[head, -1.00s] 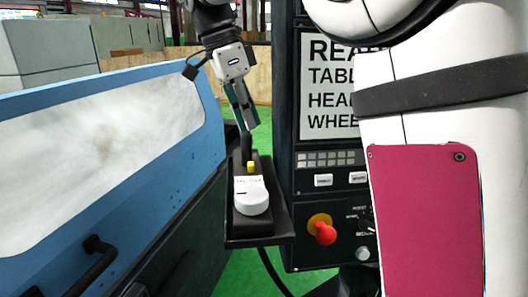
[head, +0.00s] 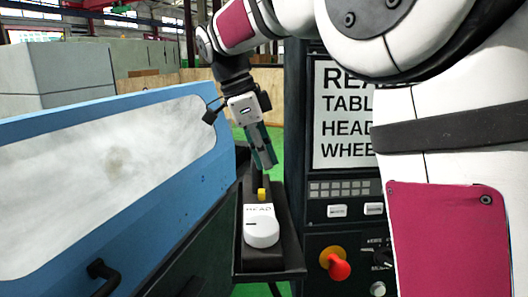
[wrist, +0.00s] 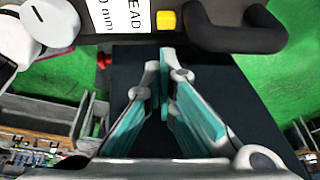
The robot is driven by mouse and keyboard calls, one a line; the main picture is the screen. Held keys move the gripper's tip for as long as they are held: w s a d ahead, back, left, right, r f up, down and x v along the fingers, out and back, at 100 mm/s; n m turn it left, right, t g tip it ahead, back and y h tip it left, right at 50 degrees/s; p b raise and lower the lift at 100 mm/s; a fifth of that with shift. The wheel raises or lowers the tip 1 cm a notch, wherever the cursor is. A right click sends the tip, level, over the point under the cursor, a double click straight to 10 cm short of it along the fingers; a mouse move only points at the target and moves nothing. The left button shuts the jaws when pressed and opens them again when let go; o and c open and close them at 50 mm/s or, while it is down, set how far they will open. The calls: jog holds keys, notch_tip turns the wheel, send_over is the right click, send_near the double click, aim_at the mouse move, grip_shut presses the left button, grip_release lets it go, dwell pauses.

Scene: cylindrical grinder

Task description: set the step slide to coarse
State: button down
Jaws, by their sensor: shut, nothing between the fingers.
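A dark hand unit (head: 262,262) lies on a black shelf (head: 290,268). It carries a white round dial (head: 262,232), a white label (head: 258,210) and a small yellow piece (head: 262,194), which looks like the step slide. The yellow piece also shows at the top of the wrist view (wrist: 166,21), beside the label. I cannot read any slide setting marks. My gripper (head: 268,163) is just beyond the yellow piece, apart from it. In the wrist view its teal fingers (wrist: 165,60) are shut together and empty.
A black curved handle (wrist: 238,32) is right beside the yellow piece in the wrist view. A control panel with a red stop button (head: 336,265) stands to the right. A blue machine door (head: 200,195) with a window is close on the left.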

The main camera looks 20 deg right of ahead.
aim_at(262, 194)
jog(key=p+x, duration=0.1)
jog(key=x, duration=0.5)
jog(key=shift+d+f, duration=0.1)
jog(key=shift+f, duration=0.15)
